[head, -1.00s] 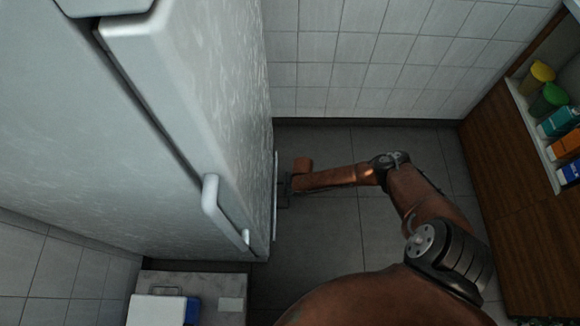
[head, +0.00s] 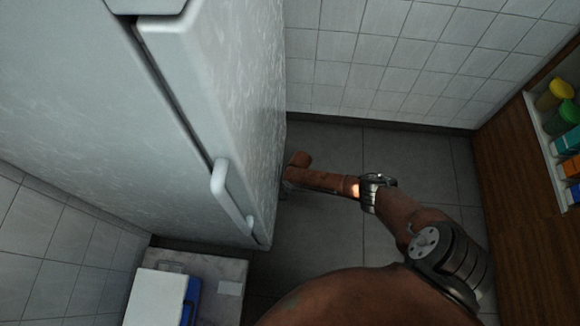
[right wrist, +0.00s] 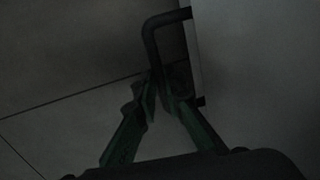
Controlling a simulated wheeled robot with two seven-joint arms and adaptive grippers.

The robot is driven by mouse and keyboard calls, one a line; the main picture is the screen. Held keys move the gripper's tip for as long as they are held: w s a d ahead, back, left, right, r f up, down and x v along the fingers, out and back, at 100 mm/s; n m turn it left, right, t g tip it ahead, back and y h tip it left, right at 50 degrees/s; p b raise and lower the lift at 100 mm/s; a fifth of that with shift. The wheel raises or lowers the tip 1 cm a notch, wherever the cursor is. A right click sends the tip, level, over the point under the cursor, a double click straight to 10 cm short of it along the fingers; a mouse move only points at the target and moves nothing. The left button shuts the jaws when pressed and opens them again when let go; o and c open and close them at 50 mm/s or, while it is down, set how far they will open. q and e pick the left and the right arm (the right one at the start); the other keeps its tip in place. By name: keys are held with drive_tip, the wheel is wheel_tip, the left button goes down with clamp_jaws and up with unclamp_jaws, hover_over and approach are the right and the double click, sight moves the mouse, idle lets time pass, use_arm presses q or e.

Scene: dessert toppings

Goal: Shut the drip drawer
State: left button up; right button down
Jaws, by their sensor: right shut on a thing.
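The drip drawer is low on the tall pale fridge (head: 215,110). In the right wrist view its grey front (right wrist: 245,75) is on the right, with a dark bar handle (right wrist: 153,42) standing out from it. My right gripper (right wrist: 160,90) is shut on the near part of this handle. In the head view my right arm reaches left to the fridge's side, and the gripper is mostly hidden behind the fridge's edge. The drawer cannot be made out there, so any remaining gap is hidden. My left gripper is in neither view.
A grey stand (head: 228,270) with a white and blue box (head: 158,297) is at the lower left. A wooden cabinet (head: 525,190) with several coloured containers stands at the right.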

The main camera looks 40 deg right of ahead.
drive_tip(key=shift+w+d+r, duration=0.1)
drive_tip(key=shift+w+r, duration=0.1)
drive_tip(key=shift+w, duration=0.25)
drive_tip(key=c, duration=2)
unclamp_jaws()
drive_tip(key=shift+s+f, duration=0.1)
drive_tip(key=shift+s+a, duration=0.1)
drive_tip(key=shift+a, duration=0.15)
drive_tip(key=shift+f, duration=0.1)
